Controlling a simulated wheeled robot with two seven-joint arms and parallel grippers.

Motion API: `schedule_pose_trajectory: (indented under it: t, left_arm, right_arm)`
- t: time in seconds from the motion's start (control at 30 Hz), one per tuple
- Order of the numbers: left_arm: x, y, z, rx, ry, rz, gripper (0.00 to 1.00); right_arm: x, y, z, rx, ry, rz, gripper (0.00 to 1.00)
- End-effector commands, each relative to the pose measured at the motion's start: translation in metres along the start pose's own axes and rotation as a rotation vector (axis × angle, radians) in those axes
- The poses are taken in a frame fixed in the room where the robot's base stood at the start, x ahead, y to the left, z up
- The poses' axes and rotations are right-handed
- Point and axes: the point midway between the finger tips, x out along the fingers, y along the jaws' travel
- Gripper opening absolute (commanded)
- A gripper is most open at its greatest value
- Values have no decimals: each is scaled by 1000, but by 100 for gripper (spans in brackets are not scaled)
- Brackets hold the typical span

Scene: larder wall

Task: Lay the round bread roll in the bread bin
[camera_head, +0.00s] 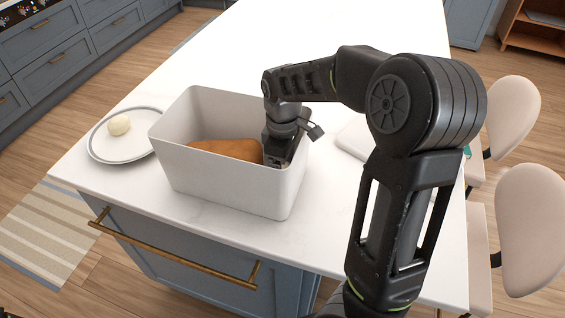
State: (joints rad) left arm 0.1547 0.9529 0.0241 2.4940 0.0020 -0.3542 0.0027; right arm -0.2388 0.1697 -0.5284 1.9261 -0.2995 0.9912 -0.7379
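The white open-topped bin (222,183) stands on the white counter. A brown bread piece (228,148) lies inside it, its lower part hidden by the front wall. A small pale round piece (119,125), which looks like a roll, sits on a plate to the left of the bin. My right gripper (275,161) points down inside the right part of the bin, beside the right end of the brown bread. Its fingertips are partly hidden by the rim, so I cannot tell whether they are open or touch the bread. My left gripper is not in view.
The grey-rimmed plate (106,153) is close to the bin's left side. A flat white item (355,138) lies right of the bin, partly behind my arm. Beige chairs (530,225) line the right side. The counter (270,52) behind the bin is clear.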

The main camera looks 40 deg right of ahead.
Motion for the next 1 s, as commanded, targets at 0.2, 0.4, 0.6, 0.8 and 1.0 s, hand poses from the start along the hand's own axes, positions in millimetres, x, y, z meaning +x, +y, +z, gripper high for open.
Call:
schedule_pose_trajectory:
  t: [0.2, 0.4, 0.6, 0.8, 1.0]
  left_arm:
    - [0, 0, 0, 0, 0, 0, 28]
    - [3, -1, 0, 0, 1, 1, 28]
    - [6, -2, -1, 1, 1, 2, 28]
    - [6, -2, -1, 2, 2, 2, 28]
    - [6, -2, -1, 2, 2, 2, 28]
  right_arm:
    - [-16, 1, -1, 0, 3, 2, 77]
    - [-52, 1, -1, 0, 5, 3, 77]
    - [-94, 1, -1, 0, 4, 3, 77]
    - [-119, 0, 0, 0, 1, 2, 77]
    - [-123, 0, 0, 0, -1, 1, 77]
